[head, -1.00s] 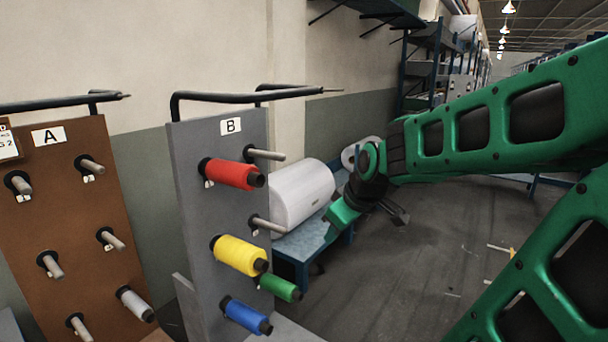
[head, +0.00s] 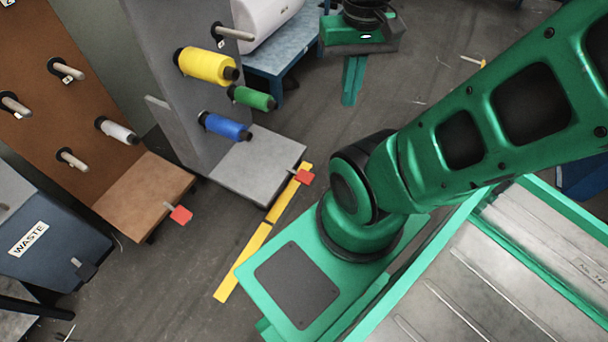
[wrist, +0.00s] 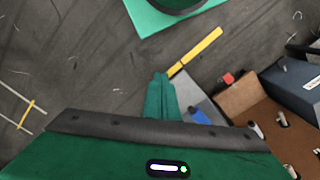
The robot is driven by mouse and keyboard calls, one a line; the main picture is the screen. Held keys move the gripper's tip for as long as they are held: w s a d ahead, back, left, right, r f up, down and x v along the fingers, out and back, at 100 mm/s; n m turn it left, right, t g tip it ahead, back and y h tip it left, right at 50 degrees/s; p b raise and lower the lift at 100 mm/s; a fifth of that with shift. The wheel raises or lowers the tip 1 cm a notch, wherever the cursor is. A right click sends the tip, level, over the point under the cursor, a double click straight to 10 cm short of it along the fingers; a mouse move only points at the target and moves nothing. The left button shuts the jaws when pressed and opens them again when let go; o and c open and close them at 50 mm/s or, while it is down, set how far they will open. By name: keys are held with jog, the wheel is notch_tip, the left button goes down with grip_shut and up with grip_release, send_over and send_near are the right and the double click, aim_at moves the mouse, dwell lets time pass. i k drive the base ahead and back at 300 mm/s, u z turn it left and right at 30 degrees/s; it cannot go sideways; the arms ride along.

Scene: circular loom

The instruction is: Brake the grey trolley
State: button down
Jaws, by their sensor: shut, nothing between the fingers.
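The grey trolley (head: 258,165) is an upright grey board on a flat base, left of centre in the head view. It carries yellow, green and blue spools on pegs. A red pedal (head: 305,177) sticks out at the front edge of its base, beside the yellow floor strip; I cannot tell its position. My gripper (head: 350,98) is shut and empty, pointing down beyond and right of the pedal, apart from it. In the wrist view my shut fingers (wrist: 161,80) partly cover the trolley's base (wrist: 196,100); the pedal is not discernible there.
A brown trolley (head: 145,192) with its own red pedal (head: 181,214) stands to the left. A dark waste bin (head: 45,235) is at far left.

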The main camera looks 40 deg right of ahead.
aim_at(304, 177)
jog(key=k, duration=1.3)
jog(key=z, duration=0.5)
jog(key=i, duration=1.55)
jog(key=u, duration=0.5)
